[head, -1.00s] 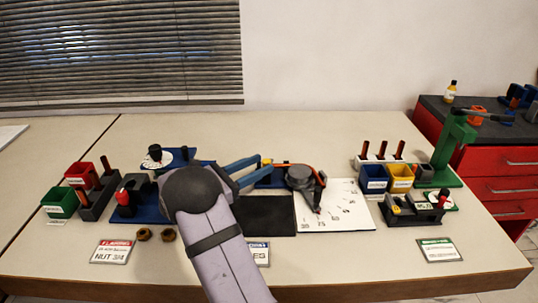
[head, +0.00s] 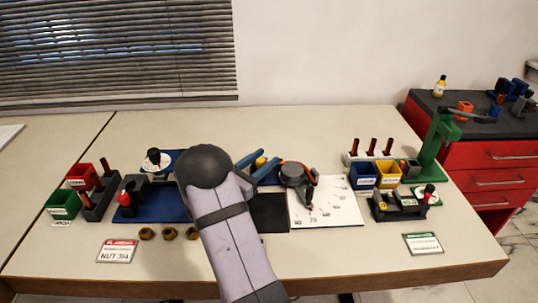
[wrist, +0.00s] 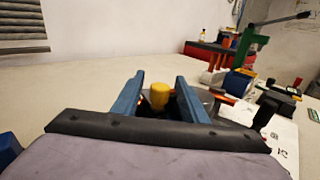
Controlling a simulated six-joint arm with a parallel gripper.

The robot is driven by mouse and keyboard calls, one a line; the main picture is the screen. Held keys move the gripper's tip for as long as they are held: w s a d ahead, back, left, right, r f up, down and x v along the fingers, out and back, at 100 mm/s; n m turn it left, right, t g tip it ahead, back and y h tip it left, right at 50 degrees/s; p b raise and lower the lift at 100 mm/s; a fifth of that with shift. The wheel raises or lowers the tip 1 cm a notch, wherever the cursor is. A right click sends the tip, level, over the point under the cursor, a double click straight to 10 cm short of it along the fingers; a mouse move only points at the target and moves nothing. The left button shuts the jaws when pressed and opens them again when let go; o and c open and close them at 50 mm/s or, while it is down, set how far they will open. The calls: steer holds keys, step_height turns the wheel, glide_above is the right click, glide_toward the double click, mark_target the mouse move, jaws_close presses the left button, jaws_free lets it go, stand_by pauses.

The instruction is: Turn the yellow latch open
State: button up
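The yellow latch (head: 261,161) shows as a small rounded yellow piece near the middle of the bench, left of the round dark gauge. In the wrist view the yellow latch (wrist: 158,95) stands between my two blue fingers, with a gap on each side. My gripper (head: 268,158) is open around it in the head view; its fingers also show in the wrist view (wrist: 160,78). The latch's base is hidden, and I cannot tell its turn angle.
The dark gauge (head: 293,174) with an orange band and a white scale sheet (head: 335,212) lie just right of the latch. A blue plate (head: 170,204) is at left. Brass nuts (head: 169,234) lie in front. Bins (head: 388,172) and a green press (head: 436,148) stand right.

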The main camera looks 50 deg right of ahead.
steer(key=shift+d, duration=1.35)
jaws_close()
steer(key=shift+g, duration=0.3)
steer(key=shift+s+m+g+b, duration=0.15)
steer(key=shift+m+g+b, duration=0.15)
steer(key=shift+m+g, duration=0.6)
steer(key=shift+s+m+g, duration=0.3)
steer(key=shift+m+g, duration=0.3)
steer(key=shift+g, duration=0.7)
